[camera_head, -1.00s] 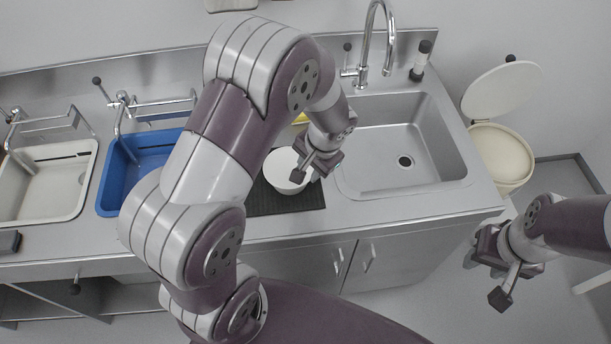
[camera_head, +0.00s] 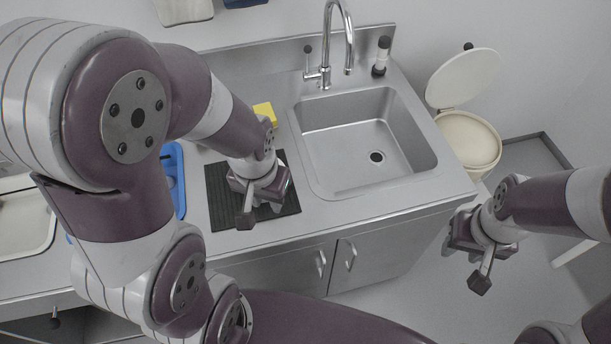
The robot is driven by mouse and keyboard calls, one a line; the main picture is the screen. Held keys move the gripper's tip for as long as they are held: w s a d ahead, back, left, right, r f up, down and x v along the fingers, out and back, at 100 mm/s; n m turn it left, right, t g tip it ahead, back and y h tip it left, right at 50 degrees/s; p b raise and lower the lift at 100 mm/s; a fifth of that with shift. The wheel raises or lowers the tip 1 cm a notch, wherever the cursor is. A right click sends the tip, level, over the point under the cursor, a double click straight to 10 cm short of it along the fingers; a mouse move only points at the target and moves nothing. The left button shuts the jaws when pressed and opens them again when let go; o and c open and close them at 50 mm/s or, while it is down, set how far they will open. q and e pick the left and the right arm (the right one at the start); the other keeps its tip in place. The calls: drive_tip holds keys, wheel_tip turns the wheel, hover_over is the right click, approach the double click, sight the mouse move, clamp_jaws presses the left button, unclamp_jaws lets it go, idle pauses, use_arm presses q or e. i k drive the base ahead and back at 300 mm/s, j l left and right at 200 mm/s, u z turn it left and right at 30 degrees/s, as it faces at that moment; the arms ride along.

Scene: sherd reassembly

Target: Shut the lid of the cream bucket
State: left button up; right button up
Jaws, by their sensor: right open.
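The cream bucket (camera_head: 470,143) stands on the floor past the right end of the counter. Its round lid (camera_head: 464,77) stands raised, leaning back towards the wall, so the bucket is open. My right gripper (camera_head: 468,264) is open in front of the counter's right end, nearer to me than the bucket and apart from it. My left gripper (camera_head: 252,205) is over the dark ribbed mat, left of the steel sink; its jaws are seen from above and I cannot tell whether they are open.
The steel sink (camera_head: 335,178) is empty, with a tall tap (camera_head: 349,45) behind it. A yellow sponge (camera_head: 265,112) lies behind the dark mat (camera_head: 218,200). A dark-capped bottle (camera_head: 381,57) stands at the back. A blue basin (camera_head: 176,200) is partly hidden by my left arm.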

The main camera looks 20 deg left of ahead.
sight(465, 75)
drive_tip(key=k+u, duration=0.25)
drive_tip(key=k+j+u, duration=0.25)
drive_tip(key=k, duration=0.15)
drive_tip(key=i+l+u, duration=0.15)
drive_tip(key=l+u, duration=0.25)
drive_tip(key=i+l+u, duration=0.1)
drive_tip(key=l+u, duration=0.7)
drive_tip(key=l, duration=0.15)
drive_tip(key=l+u, duration=0.4)
drive_tip(key=k+l, duration=0.05)
drive_tip(key=l, duration=0.05)
